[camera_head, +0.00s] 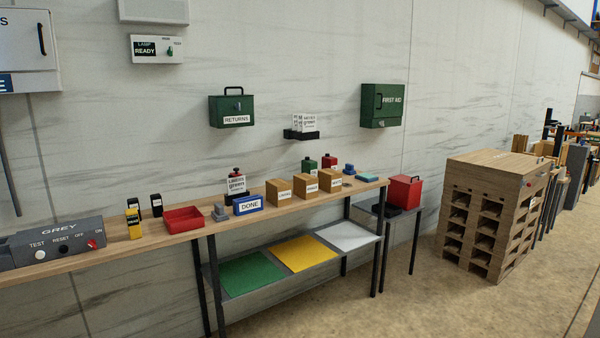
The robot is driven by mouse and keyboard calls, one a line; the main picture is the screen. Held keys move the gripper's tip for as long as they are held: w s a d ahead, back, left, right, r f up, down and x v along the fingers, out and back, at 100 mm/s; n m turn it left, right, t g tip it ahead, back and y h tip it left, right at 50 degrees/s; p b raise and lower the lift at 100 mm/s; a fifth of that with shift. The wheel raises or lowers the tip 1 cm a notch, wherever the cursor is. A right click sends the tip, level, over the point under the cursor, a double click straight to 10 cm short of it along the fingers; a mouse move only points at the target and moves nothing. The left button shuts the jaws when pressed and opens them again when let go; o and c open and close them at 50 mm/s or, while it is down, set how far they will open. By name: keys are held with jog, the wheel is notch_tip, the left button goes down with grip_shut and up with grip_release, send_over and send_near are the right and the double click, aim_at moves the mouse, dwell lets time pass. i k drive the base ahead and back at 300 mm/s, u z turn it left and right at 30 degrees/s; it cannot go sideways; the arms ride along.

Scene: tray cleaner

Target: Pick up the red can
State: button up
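Two red objects could be the red can, and I cannot tell which is meant. One is a small red container with a dark top (330,163) at the back of the long workbench (140,243), right of a similar green one (308,165). The other is a larger red box-like container with a handle on top (405,192), standing on a small low side table (394,212) beyond the bench's right end. My gripper is not in view.
The bench also holds a red tray (184,219), a blue DONE block (248,204), several cardboard boxes (306,184) and a grey switch panel (55,245). A lower shelf holds coloured mats (304,253). A wooden stack (490,215) stands right. Front floor is clear.

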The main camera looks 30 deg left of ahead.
aim_at(328, 161)
jog(key=u, duration=4.6)
jog(key=i, duration=0.05)
jog(key=z, duration=3.6)
